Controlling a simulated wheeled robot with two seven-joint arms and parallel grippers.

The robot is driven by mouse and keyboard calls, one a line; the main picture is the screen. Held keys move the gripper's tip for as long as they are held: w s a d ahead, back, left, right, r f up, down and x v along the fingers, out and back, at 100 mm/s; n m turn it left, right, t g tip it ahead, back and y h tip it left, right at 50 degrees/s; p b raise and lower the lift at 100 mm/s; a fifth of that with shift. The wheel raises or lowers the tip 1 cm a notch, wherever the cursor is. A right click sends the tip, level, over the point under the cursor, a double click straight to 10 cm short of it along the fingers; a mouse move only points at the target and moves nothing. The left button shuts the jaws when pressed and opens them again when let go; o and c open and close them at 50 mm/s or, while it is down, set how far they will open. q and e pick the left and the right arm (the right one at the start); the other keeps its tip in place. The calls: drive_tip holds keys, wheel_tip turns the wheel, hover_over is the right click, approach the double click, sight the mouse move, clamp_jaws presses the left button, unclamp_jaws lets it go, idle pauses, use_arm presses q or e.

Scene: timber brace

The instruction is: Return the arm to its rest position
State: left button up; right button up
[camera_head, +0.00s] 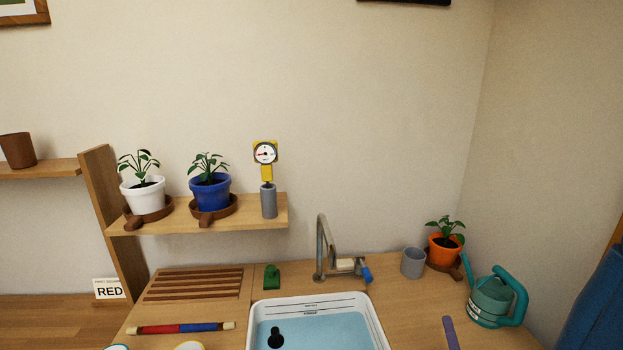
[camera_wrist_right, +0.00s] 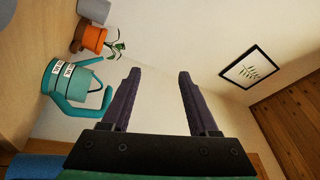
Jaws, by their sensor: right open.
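My right gripper (camera_wrist_right: 158,75) shows in the right wrist view with its two dark purple fingers apart. Nothing is between them; the bare wall shows through the gap. In the head view only a narrow purple strip (camera_head: 450,333) shows at the bottom edge, right of the basin; I cannot tell whether it is one of my fingers. My left gripper is not in view. In the right wrist view the teal watering can (camera_wrist_right: 75,85) lies left of the fingers, apart from them. It also stands on the right of the worktop in the head view (camera_head: 490,300).
A water-filled basin (camera_head: 380,335) and a tap (camera_head: 321,250) are at the centre. A grey cup (camera_head: 412,263) and an orange-potted plant (camera_head: 444,248) stand right. White (camera_head: 143,196) and blue (camera_head: 209,192) pots and a gauge (camera_head: 265,154) are on a shelf. Blue fabric (camera_head: 598,305) is far right.

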drive_tip(key=s+a+f+n+g+y, duration=0.25)
drive_tip(key=a+n+g+y, duration=0.2)
drive_tip(key=a+n, duration=0.35)
drive_tip(key=s+a+f+n+g+y, duration=0.2)
drive_tip(key=a+f+n+g+y, duration=0.2)
drive_tip(key=a+n+y, duration=0.25)
drive_tip(key=s+d+f+n+g+h, duration=0.1)
drive_tip(key=s+d+f+g+h, duration=0.3)
drive_tip(key=s, duration=0.2)
drive_tip(key=s+d+f+n+g+h, duration=0.2)
drive_tip(key=s+d+f+g+h, duration=0.25)
drive_tip(key=s, duration=0.25)
wheel_tip(320, 180, down, 21)
drive_tip(key=s+g, duration=0.1)
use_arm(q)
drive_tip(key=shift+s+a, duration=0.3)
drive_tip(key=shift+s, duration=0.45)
use_arm(e)
drive_tip(key=s+d+f+g, duration=0.1)
drive_tip(key=s+d+f, duration=0.1)
drive_tip(key=s+f, duration=1.3)
drive_tip(key=shift+s+d+f+g+y, duration=0.3)
drive_tip(key=shift+s+f+y, duration=0.1)
drive_tip(key=shift+s, duration=0.85)
